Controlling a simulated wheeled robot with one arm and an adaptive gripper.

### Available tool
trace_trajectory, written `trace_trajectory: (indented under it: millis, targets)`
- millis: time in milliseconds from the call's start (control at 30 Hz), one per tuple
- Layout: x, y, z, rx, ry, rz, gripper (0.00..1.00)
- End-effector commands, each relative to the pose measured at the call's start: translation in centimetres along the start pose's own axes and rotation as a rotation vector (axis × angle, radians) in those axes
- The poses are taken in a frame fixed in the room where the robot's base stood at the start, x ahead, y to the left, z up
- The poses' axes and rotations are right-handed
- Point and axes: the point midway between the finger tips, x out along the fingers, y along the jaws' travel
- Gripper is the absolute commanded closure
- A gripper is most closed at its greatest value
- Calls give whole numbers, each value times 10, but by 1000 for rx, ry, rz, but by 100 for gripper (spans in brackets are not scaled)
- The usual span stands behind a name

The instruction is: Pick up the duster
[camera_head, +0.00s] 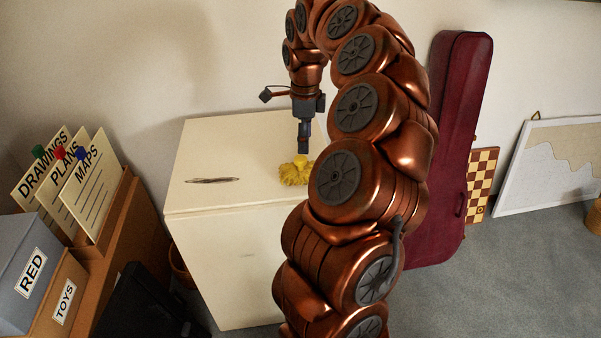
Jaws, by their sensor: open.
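The duster (294,174) is a yellow, fluffy thing lying on top of the cream cabinet (235,147), toward its right part. Its right side is partly hidden behind my copper-coloured arm. My gripper (304,150) points down from above, with its dark fingertips just over the duster's upper edge. The gripper is open. I cannot tell from this view whether the fingers touch the duster or stand on either side of it.
A dark slim object (212,181) lies on the cabinet's left part. Card files (85,185) and a grey box (35,270) stand at left. A dark red case (455,150), a chessboard (481,185) and a framed board (550,165) lean at right. Cabinet top between slim object and duster is clear.

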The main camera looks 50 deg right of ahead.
Motion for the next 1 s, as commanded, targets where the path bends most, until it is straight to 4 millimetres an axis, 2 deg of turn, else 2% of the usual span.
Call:
trace_trajectory:
  millis: [267, 600, 900, 1000]
  targets:
    - [22, 1, 3, -7, 0, 4, 35]
    - [64, 0, 9, -8, -1, 3, 35]
    - [68, -1, 10, -6, -3, 0, 35]
    - [68, -1, 9, -7, -3, 0, 43]
